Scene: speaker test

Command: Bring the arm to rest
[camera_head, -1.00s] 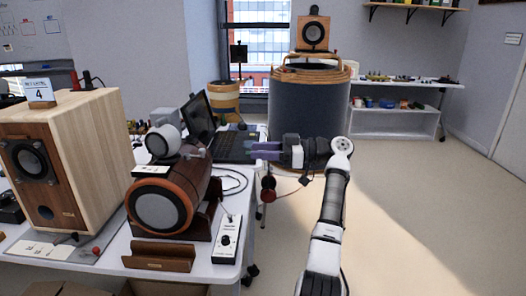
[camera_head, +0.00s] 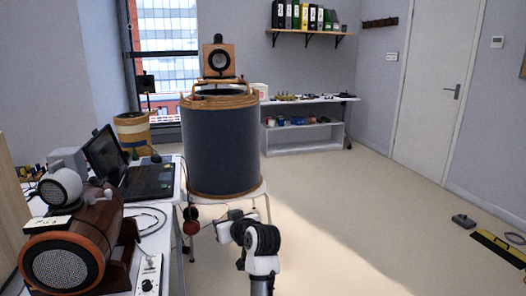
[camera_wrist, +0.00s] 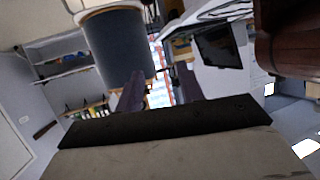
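My arm (camera_head: 260,262) rises from the bottom edge of the head view, right of the table. Its dark and white wrist end (camera_head: 255,238) is in front of the large drum-shaped speaker, over the floor. In the head view I cannot make out the fingers clearly. In the wrist view my gripper (camera_wrist: 160,88) shows two dark purple fingers spread apart. Nothing is seen held between them. The wrist view is tilted, with the room upside down.
The white table (camera_head: 150,225) at left carries a round wooden speaker (camera_head: 62,265), a laptop (camera_head: 148,182) and a small control box (camera_head: 149,272). The blue-grey drum (camera_head: 221,150) stands behind my arm. Floor (camera_head: 375,225) at right is open; a yellow-black strip (camera_head: 497,248) lies far right.

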